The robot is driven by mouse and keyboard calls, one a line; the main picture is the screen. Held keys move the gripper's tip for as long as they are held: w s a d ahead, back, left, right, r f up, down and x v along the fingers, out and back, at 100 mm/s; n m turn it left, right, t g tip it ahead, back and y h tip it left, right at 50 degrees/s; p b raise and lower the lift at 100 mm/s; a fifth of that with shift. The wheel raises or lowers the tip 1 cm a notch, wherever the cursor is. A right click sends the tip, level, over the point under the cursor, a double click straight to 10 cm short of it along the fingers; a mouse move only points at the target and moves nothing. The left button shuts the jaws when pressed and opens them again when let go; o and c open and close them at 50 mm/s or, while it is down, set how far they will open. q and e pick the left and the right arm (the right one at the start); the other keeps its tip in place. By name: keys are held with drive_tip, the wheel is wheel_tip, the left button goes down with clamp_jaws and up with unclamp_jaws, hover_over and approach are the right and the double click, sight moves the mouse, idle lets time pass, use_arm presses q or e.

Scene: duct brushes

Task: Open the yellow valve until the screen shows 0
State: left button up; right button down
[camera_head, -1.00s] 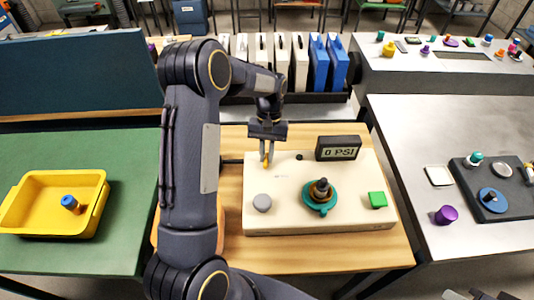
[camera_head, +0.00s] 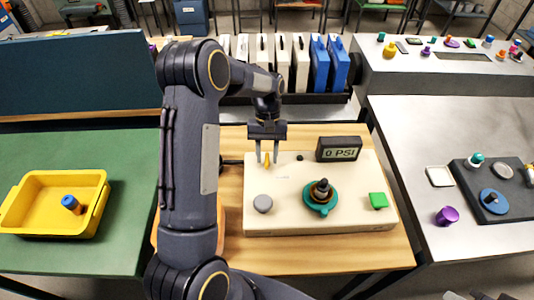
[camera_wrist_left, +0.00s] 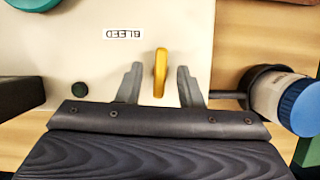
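The yellow valve (camera_head: 267,159) is a small handle at the back left of a cream panel box (camera_head: 320,218). In the left wrist view the yellow valve (camera_wrist_left: 160,73) stands between the fingers, with a gap on each side. My left gripper (camera_head: 268,160) is open around it and does not touch it; its fingers also show in the left wrist view (camera_wrist_left: 160,85). The screen (camera_head: 339,149) at the back of the box reads "0 PSI". A label reading "BLEED" (camera_wrist_left: 124,33) lies beside the valve.
The box also carries a grey knob (camera_head: 262,204), a teal fitting (camera_head: 320,197) and a green block (camera_head: 377,200). In the left wrist view a blue-capped cylinder (camera_wrist_left: 285,99) lies right of the gripper. A yellow tray (camera_head: 97,212) is on the left table.

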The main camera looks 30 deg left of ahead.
use_arm(q)
drive_tip(key=v, duration=0.7)
drive_tip(key=shift+w+r+b, duration=0.15)
drive_tip(key=shift+r+b, duration=0.15)
drive_tip(key=shift+r, duration=0.05)
drive_tip(key=shift+a, duration=0.1)
idle(0.3)
